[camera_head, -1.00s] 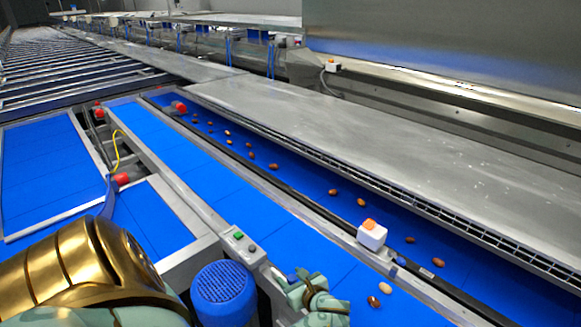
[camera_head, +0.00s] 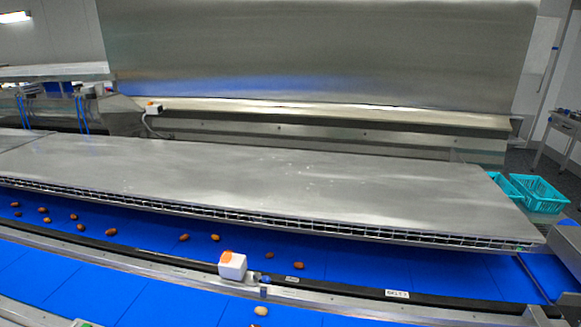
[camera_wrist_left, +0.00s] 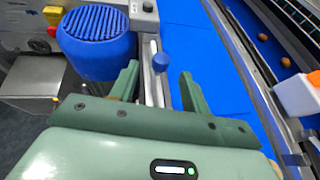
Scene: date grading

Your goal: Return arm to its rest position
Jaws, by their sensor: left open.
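My left gripper (camera_wrist_left: 160,88) shows in the left wrist view with its two green fingers spread apart and nothing between them. It hangs over the near edge of the conveyor, beside a ribbed blue motor (camera_wrist_left: 97,36). A small blue knob (camera_wrist_left: 161,62) shows beyond the gap between the fingertips. Part of the blue belt (camera_wrist_left: 205,75) lies to the right of the fingers. In the head view no whole arm shows. My right gripper is in neither view.
Several brown dates (camera_head: 215,238) lie on the far blue belt; a paler date (camera_head: 261,311) lies on the near belt. A white sensor box (camera_head: 232,266) stands on the rail between. A steel deck (camera_head: 250,180) runs behind. Teal crates (camera_head: 540,190) stand at the right.

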